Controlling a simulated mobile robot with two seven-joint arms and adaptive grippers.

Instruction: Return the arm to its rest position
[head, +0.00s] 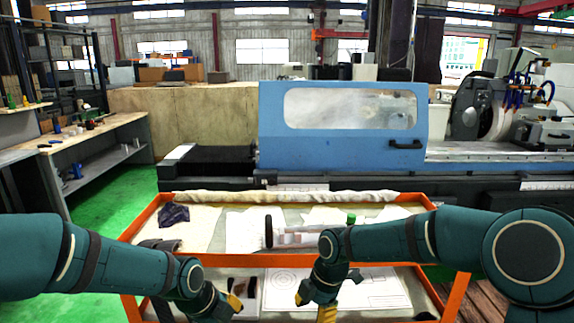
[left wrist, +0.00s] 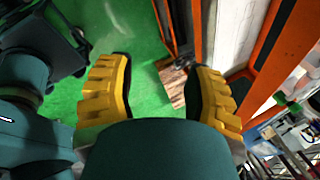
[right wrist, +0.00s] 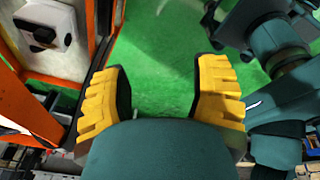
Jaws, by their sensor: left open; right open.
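My left arm comes in from the left in the head view, and its gripper (head: 236,304) hangs low over the near side of the orange cart. In the left wrist view the yellow fingers of the left gripper (left wrist: 158,95) are wide apart with nothing between them. My right arm comes in from the right and bends down at the middle of the cart. In the head view the right gripper (head: 315,303) points down. In the right wrist view its yellow fingers (right wrist: 160,95) are apart and empty, with green floor beyond.
The orange-framed cart (head: 460,292) holds papers, a dark cloth (head: 174,215) and a cylindrical part (head: 292,237) on its upper tray. Behind it stands the blue grinder (head: 340,145). A workbench (head: 95,138) is at the left. Green floor (head: 115,200) is clear between bench and cart.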

